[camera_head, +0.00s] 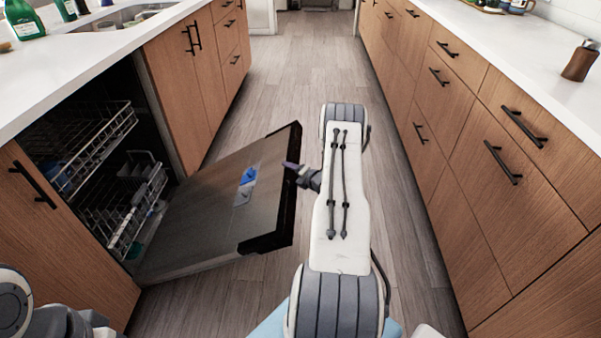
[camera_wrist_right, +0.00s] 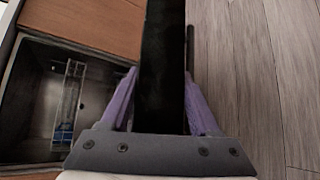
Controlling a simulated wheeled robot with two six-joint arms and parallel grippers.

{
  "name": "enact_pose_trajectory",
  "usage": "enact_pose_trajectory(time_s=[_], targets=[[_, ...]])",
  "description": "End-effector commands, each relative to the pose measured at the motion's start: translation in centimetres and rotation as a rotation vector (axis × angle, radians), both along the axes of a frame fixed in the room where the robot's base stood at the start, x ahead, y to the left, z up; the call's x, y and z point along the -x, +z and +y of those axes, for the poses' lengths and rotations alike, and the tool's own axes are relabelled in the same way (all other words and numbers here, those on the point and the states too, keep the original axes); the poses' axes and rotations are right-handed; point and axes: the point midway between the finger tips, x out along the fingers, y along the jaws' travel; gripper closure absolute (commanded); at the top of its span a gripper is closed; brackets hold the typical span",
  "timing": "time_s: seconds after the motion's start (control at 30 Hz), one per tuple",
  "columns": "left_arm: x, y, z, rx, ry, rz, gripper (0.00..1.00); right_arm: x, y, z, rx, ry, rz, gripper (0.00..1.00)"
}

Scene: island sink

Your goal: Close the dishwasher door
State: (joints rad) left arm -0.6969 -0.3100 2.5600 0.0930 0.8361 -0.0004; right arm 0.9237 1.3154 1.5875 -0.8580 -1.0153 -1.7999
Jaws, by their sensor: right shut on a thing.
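The dishwasher door (camera_head: 205,205) hangs open, tilted partway between flat and upright, in the head view. Its inner face is grey metal with a blue-and-white patch, and its outer edge is black. My right gripper (camera_head: 291,167) is at that outer edge. In the right wrist view, the purple fingers of my right gripper (camera_wrist_right: 160,80) stand on either side of the black door edge (camera_wrist_right: 162,45), shut on it. The dishwasher's inside, with its upper rack (camera_head: 85,140) and lower rack (camera_head: 125,205), is exposed. My left gripper cannot be made out; only parts of my left arm show at lower left.
Wooden cabinets with black handles line both sides; the right-hand drawers (camera_head: 480,150) stand close to my right arm. Grey wood floor (camera_head: 290,70) is clear beyond the door. Green bottles (camera_head: 22,18) stand on the left counter, and a brown dispenser (camera_head: 580,62) on the right counter.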

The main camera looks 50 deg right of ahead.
Motion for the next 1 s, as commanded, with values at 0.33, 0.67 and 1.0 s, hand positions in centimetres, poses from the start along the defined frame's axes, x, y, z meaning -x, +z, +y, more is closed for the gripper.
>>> enact_pose_trajectory(time_s=[0.33,0.67,1.0], targets=[[0.0,2.6,0.0,0.0,0.0,0.0,0.5,-1.6,3.2,1.2,0.031,0.0,0.031,1.0],[0.0,2.7,0.0,0.0,0.0,0.0,0.5,-1.7,3.3,1.3,0.036,-0.001,0.036,1.0],[0.0,2.7,0.0,0.0,0.0,0.0,0.5,-1.7,3.3,1.3,0.036,-0.001,0.036,0.07]])
